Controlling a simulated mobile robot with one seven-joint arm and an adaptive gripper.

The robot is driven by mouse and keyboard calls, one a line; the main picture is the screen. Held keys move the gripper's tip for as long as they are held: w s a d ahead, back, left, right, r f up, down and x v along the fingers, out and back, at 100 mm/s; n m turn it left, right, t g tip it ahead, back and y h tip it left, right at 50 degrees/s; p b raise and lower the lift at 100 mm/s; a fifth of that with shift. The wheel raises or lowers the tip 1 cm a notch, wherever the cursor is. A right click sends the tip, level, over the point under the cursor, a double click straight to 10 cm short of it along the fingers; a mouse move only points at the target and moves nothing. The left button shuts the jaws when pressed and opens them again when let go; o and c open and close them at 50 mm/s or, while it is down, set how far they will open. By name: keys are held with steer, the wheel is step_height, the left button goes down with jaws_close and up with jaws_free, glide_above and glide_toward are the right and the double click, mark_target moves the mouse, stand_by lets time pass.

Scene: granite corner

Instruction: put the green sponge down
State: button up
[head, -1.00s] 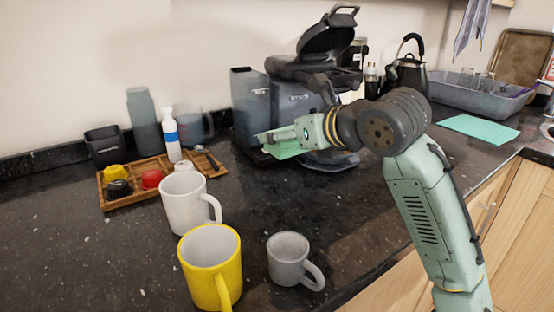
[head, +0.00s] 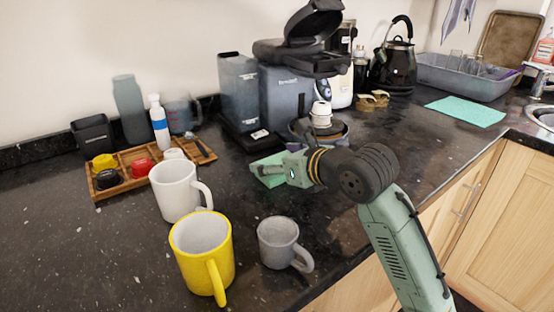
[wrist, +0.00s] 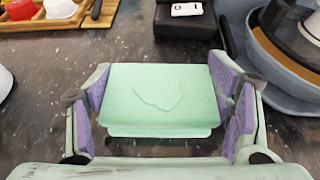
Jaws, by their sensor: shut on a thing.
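The green sponge (head: 268,170) is in my gripper (head: 272,168), low over the dark granite counter (head: 330,190) in front of the coffee machine. In the wrist view the sponge (wrist: 160,95) sits between the two purple-padded fingers of my gripper (wrist: 165,105), its wide face toward the camera. The fingers are shut on its sides. I cannot tell whether its underside touches the counter.
A grey mug (head: 278,243), a white mug (head: 175,190) and a yellow mug (head: 202,258) stand at the front left. Behind are a wooden tray (head: 135,168) and the coffee machine (head: 285,100).

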steer(key=shift+f, duration=0.1)
steer(key=o, duration=0.9)
steer(key=shift+o, duration=0.2)
